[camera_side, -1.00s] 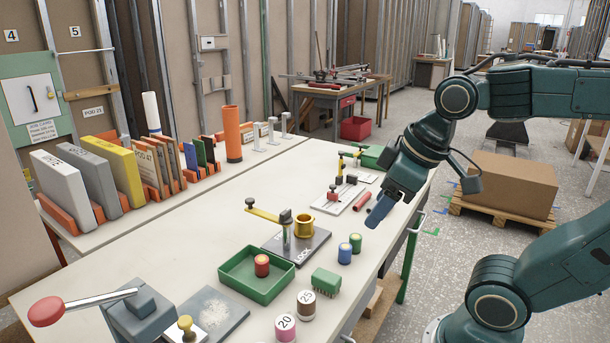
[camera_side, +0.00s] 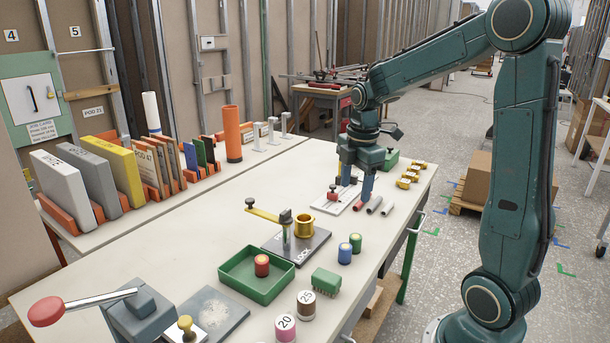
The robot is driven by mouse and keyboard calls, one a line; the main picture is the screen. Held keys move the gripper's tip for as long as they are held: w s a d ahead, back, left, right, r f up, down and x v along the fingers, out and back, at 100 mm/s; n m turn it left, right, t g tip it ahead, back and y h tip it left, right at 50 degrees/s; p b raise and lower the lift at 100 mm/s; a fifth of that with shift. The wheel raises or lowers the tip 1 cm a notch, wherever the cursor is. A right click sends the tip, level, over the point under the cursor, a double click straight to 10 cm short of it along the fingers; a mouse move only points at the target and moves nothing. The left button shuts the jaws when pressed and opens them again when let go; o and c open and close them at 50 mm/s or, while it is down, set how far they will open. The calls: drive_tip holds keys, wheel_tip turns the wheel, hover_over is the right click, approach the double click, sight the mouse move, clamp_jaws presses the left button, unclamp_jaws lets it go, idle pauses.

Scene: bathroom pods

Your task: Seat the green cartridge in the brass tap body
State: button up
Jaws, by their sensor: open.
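The green cartridge (camera_side: 355,243) stands upright on the table, right beside a blue cartridge (camera_side: 345,254). The brass tap body (camera_side: 304,227) is a short open-topped cylinder on a dark grey plate (camera_side: 318,240), to the left of the green cartridge. A post with a yellow-handled lever (camera_side: 263,216) stands at the tap body's left. My gripper (camera_side: 357,184) is open and points down, farther back on the table than the cartridges, over or near a white strip fixture. I cannot tell whether its fingertips touch anything there.
A red cartridge (camera_side: 262,265) stands in a green tray (camera_side: 250,291). Tubes (camera_side: 375,205) and brass pieces (camera_side: 409,177) lie by the right edge. The table's middle left is clear.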

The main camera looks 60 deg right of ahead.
drive_tip(key=d+f+n, duration=0.2)
drive_tip(key=d+f, duration=0.1)
drive_tip(key=d, duration=0.2)
drive_tip(key=shift+w+f+n+g, duration=0.35)
drive_tip(key=shift+f+n+g, duration=0.05)
drive_tip(key=shift+f, duration=0.15)
hover_over(356, 236)
drive_tip(key=shift+a+f, duration=0.1)
drive_tip(key=shift+f, duration=4.05)
drive_tip(key=shift+f, duration=2.6)
drive_tip(key=c, duration=1.1)
